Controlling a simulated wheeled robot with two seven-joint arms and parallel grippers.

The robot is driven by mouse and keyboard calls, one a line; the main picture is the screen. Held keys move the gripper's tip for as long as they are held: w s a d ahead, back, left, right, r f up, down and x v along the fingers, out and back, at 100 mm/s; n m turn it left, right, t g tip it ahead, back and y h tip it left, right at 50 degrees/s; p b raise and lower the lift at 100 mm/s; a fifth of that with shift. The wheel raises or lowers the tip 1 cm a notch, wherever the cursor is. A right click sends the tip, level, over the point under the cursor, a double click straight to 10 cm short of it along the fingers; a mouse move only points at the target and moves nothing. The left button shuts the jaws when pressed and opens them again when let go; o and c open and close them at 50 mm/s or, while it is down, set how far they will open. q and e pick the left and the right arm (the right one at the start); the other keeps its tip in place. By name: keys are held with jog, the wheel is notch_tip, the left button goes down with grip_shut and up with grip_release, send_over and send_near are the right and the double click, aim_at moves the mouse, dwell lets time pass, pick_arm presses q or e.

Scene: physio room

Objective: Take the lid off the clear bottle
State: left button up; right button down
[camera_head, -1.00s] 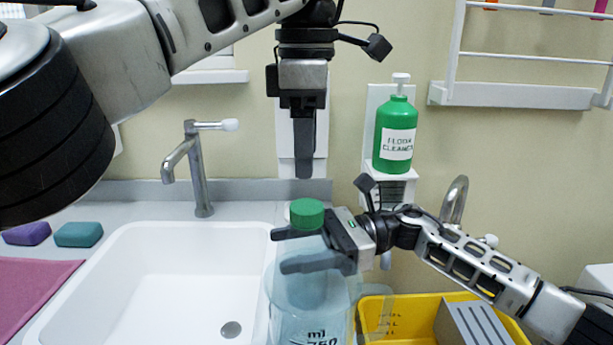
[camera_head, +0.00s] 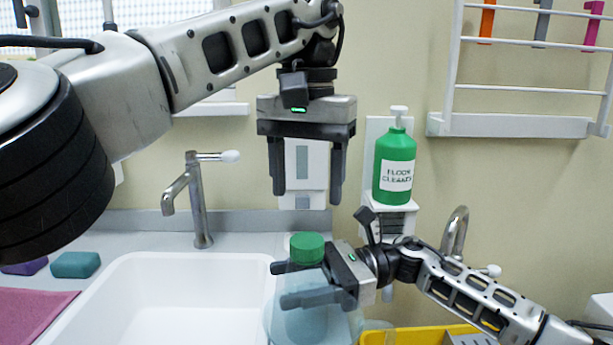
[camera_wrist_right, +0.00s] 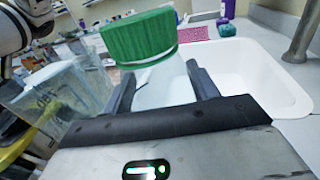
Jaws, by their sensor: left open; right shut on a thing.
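The clear bottle's green lid (camera_head: 307,248) shows just above my right gripper (camera_head: 280,284). The lid also fills the upper middle of the right wrist view (camera_wrist_right: 140,38). My right gripper is shut on the clear bottle (camera_head: 308,322) below the lid, coming in from the right. The see-through body is hard to make out, and its lower part is cut off by the picture edge. My left gripper (camera_head: 307,192) is open and empty, fingers pointing down on either side of a line above the lid, clear of it.
A white sink (camera_head: 190,300) with a tap (camera_head: 200,195) lies to the left. A yellow bin (camera_head: 405,337) is at lower right. A white wall rack (camera_head: 515,125) hangs at right.

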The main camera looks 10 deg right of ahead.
aim_at(306, 239)
pick_arm(q)
jog(key=shift+f, duration=3.95)
